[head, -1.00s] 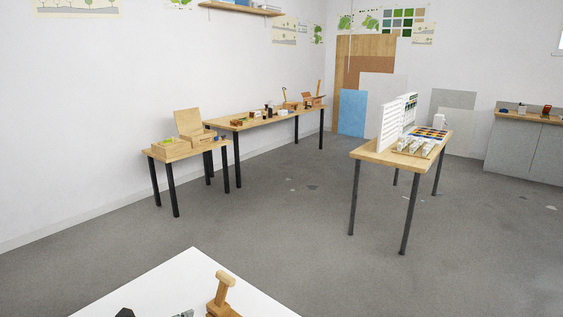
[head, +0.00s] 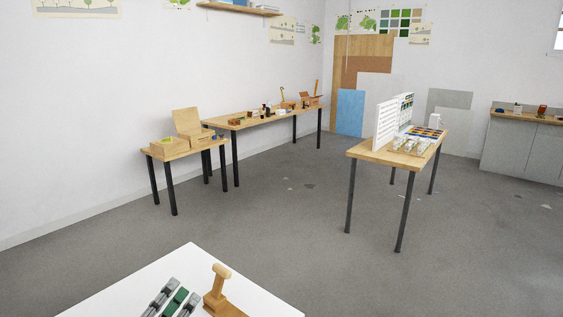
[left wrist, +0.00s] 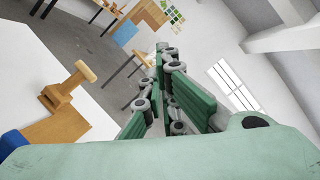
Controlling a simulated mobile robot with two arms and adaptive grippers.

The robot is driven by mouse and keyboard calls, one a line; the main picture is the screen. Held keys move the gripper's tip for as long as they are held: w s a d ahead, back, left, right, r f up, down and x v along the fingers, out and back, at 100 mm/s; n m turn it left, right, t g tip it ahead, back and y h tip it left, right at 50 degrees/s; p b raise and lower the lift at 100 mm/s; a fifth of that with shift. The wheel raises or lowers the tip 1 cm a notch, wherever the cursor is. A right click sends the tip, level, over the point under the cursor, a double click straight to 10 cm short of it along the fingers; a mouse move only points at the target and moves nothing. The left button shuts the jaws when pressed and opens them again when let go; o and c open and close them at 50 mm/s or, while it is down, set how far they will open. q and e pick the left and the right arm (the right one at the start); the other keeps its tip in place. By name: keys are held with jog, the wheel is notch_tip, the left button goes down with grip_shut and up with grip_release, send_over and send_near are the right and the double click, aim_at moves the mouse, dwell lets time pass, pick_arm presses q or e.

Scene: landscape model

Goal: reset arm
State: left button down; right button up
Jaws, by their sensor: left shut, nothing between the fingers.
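My left gripper (head: 181,292), green and grey, shows at the bottom edge of the head view, over the white tabletop. It is left of a light wooden piece with an upright post and knob (head: 218,285), apart from it in the picture. In the left wrist view the gripper's fingers (left wrist: 167,62) are shut with nothing between them. The wooden piece (left wrist: 68,90) shows there on the left, beside a flat brown wooden part. My right gripper is in neither view.
The white table (head: 130,291) is in front of me; a blue thing (left wrist: 12,143) lies near it in the left wrist view. Beyond is open grey floor (head: 290,230). Wooden tables stand along the left wall (head: 270,117) and at the right (head: 365,152).

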pick_arm(q)
jog(key=s+a+f+n+g+y, duration=0.35)
jog(key=f+n+y, duration=0.25)
jog(key=n, duration=0.4)
jog(key=s+a+f+n+g+y, duration=0.2)
jog(key=s+a+f+n+y, duration=0.4)
jog(key=n, duration=0.5)
jog(key=s+d+f+n+g+h, duration=0.3)
jog(key=s+d+f+g, duration=0.25)
jog(key=s, duration=0.35)
jog(key=s+d+f+n+g+h, duration=0.3)
jog(key=s+d+f+g, duration=0.15)
jog(key=s+f, duration=0.35)
notch_tip(320, 180, down, 25)
jog(key=s, duration=0.2)
jog(key=s+a+f+g, duration=0.2)
jog(key=s+a+f, duration=0.1)
jog(key=s+f, duration=1.2)
jog(key=shift+s+f+y, duration=0.4)
jog(key=shift+s, duration=0.8)
jog(key=shift+a, duration=0.1)
